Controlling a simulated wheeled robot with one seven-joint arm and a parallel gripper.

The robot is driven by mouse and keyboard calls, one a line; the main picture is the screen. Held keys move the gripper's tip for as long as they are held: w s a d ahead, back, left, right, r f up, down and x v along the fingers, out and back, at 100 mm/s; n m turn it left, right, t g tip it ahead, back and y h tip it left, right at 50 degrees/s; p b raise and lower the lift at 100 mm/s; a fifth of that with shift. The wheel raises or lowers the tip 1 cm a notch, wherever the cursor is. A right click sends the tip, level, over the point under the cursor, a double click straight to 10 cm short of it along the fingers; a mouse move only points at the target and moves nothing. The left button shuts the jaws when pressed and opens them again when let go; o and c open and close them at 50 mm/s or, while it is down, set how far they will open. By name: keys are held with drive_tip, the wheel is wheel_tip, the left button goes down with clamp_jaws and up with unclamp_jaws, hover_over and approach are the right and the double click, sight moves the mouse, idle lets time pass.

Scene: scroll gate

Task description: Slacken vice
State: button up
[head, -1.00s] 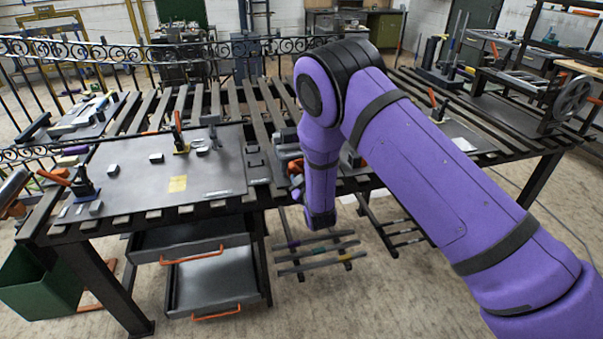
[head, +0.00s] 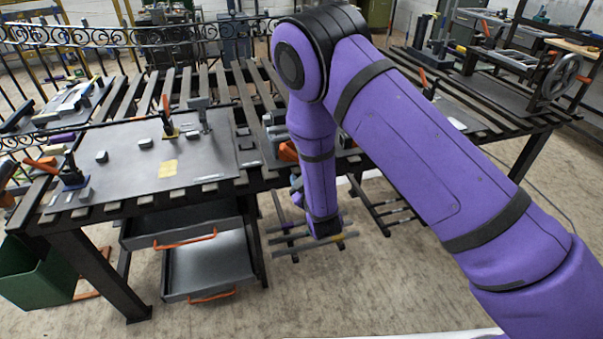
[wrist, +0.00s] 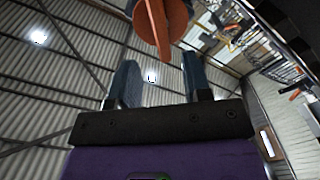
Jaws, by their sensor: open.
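A partly hidden orange and grey fixture that looks like the vice (head: 288,152) sits at the front edge of the slatted table, behind my purple arm in the head view. In the wrist view an orange round part with a bar-like handle (wrist: 160,22) is at the top centre, beyond the fingertips. My gripper (wrist: 160,65) is open, its two blue-grey fingers apart, with nothing held between them. The orange part shows above the gap, and I cannot tell whether the fingers touch it. In the head view my arm hides most of the gripper and the vice's jaws.
The slatted table carries a grey plate (head: 125,165) with clamps and small blocks at left. Below are open drawers (head: 212,265) with orange handles and a low rack of bars (head: 285,240). A green bin (head: 35,275) stands at left. The floor in front is clear.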

sight(292, 159)
drive_tip(key=w+a+m, duration=0.1)
drive_tip(key=w+m, duration=0.2)
drive_tip(key=m, duration=0.9)
drive_tip(key=w+a+m, duration=0.1)
drive_tip(key=w+m, duration=0.2)
drive_tip(key=m, duration=0.9)
drive_tip(key=w+a+m, duration=0.1)
drive_tip(key=w+m, duration=0.1)
drive_tip(key=m, duration=1)
drive_tip(key=shift+w+r, duration=0.3)
drive_tip(key=shift+w, duration=0.1)
clamp_jaws()
